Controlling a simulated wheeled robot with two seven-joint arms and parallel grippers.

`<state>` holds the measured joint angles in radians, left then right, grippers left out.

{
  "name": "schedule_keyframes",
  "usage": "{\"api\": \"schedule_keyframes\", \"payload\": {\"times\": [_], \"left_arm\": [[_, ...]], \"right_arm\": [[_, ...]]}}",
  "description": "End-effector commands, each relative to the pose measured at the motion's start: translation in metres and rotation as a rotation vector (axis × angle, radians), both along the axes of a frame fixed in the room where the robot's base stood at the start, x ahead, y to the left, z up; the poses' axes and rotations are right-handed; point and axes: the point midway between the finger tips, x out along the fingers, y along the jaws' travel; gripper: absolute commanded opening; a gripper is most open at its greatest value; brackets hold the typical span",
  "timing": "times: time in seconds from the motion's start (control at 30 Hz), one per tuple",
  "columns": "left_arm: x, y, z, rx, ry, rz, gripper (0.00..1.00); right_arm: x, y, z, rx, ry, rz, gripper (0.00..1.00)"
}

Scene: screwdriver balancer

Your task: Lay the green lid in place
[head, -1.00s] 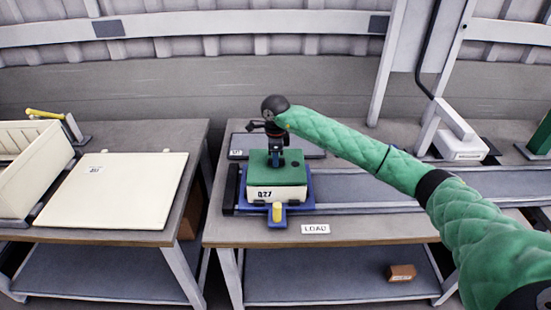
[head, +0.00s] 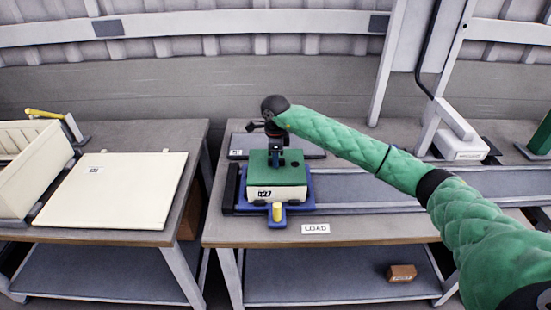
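The green lid (head: 292,175) lies flat on top of the white box (head: 292,194) marked "Q27". The box sits in the blue fixture (head: 309,198) on the right-hand bench. My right gripper (head: 276,163) points straight down at the middle of the lid, with its fingertips at or just above the lid's top. Whether the fingers are closed on a part of the lid is too small to tell. My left gripper is out of view.
A yellow-topped clamp (head: 277,211) stands at the fixture's front, above a "LOAD" label (head: 315,228). A dark tray (head: 312,147) lies behind the box. A cream board (head: 115,192) and cream bin (head: 33,165) are on the left bench. A rail (head: 375,195) runs right.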

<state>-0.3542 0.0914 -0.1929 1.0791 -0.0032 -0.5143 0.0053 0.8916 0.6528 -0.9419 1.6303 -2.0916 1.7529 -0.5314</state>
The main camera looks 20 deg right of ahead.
Motion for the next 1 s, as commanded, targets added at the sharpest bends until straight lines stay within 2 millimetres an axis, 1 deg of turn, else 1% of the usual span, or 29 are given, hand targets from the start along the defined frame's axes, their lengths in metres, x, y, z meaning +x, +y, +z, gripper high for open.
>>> {"api": "schedule_keyframes", "payload": {"times": [0.03, 0.1, 0.37, 0.47, 0.57, 0.8, 1.0], "left_arm": [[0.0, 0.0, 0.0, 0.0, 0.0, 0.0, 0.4], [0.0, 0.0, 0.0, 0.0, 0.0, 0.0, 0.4], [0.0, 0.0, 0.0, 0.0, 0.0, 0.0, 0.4], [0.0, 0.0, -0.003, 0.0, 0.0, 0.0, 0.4], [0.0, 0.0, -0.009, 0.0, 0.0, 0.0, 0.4], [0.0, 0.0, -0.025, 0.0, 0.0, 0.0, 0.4], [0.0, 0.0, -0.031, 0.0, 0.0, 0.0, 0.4]], "right_arm": [[0.0, 0.0, 0.0, 0.0, 0.0, 0.0, 0.3], [0.0, 0.0, 0.0, 0.0, 0.0, 0.0, 0.41], [0.0, 0.0, 0.0, 0.0, 0.0, 0.0, 0.41], [0.0, 0.0, 0.003, 0.0, -0.001, 0.0, 0.41], [0.001, 0.0, 0.012, -0.001, -0.003, 0.0, 0.41], [0.001, 0.0, 0.047, 0.0, -0.003, 0.0, 0.41], [0.001, 0.0, 0.07, 0.0, -0.002, 0.001, 0.41]]}}
